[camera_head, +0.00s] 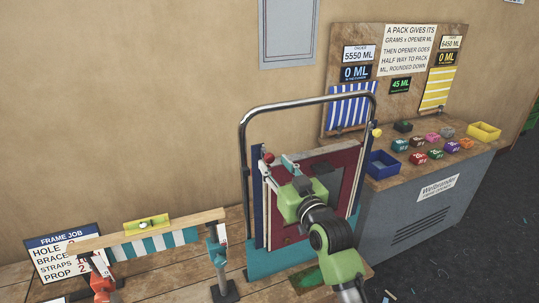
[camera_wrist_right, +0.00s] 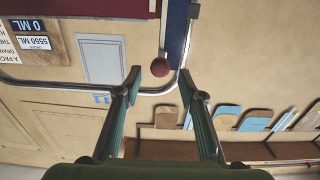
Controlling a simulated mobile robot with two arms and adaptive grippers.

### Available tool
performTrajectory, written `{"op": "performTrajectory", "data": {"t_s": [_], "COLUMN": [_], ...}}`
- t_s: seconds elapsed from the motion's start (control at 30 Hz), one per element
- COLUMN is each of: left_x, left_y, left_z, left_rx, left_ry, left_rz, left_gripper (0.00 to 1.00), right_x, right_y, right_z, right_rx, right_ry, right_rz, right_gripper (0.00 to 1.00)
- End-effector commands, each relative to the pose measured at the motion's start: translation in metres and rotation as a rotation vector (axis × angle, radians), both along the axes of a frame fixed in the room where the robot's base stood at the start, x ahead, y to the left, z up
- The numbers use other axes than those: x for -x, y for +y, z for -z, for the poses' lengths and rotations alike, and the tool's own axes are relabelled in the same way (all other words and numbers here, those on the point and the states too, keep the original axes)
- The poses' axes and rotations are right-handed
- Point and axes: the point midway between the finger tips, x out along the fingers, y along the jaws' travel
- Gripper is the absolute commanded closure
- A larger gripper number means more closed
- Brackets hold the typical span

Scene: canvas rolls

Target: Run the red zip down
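A red ball (camera_head: 268,157), which looks like the red zip's pull, sits at the top left of an upright framed panel. A dark red sheet (camera_head: 343,160) fills much of the panel, with a blue strip (camera_head: 258,200) on its left. My right gripper (camera_head: 289,163) is at the panel's top, just right of the red ball, and its arm hides part of the sheet. In the wrist view the gripper (camera_wrist_right: 160,78) is open, and the red ball (camera_wrist_right: 160,67) shows between and slightly beyond the fingertips, apparently untouched.
A bent metal rail (camera_head: 244,150) arches around the panel. A yellow ball (camera_head: 377,132) is at its right. A counter (camera_head: 430,200) with a blue tray (camera_head: 383,165), coloured packs and a yellow tray (camera_head: 484,132) stands right. A wooden beam (camera_head: 145,235) stands left.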

Motion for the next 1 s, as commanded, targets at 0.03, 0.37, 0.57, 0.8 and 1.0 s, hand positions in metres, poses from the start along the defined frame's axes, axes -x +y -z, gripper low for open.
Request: {"op": "performTrajectory", "data": {"t_s": [0.03,0.37,0.57,0.8,1.0], "left_x": [0.000,0.000,0.000,0.000,0.000], "left_y": [0.000,0.000,0.000,0.000,0.000], "left_z": [-0.004,-0.009,-0.010,-0.010,-0.009], "left_rx": [0.000,0.000,0.000,0.000,0.000], "left_ry": [0.000,0.000,0.000,0.000,0.000], "left_rz": [0.000,0.000,0.000,0.000,0.000], "left_gripper": [0.60,0.60,0.60,0.60,0.60], "right_x": [-0.008,-0.038,-0.042,-0.042,-0.042], "right_y": [0.003,0.014,0.015,0.015,0.015], "right_z": [-0.002,0.000,0.000,0.000,0.001], "right_rx": [-0.001,0.000,0.000,0.000,0.000], "right_ry": [0.001,0.001,0.000,0.000,0.001], "right_rz": [-0.001,0.000,0.000,0.000,0.000], "right_gripper": [0.63,0.63,0.63,0.82,1.00]}}
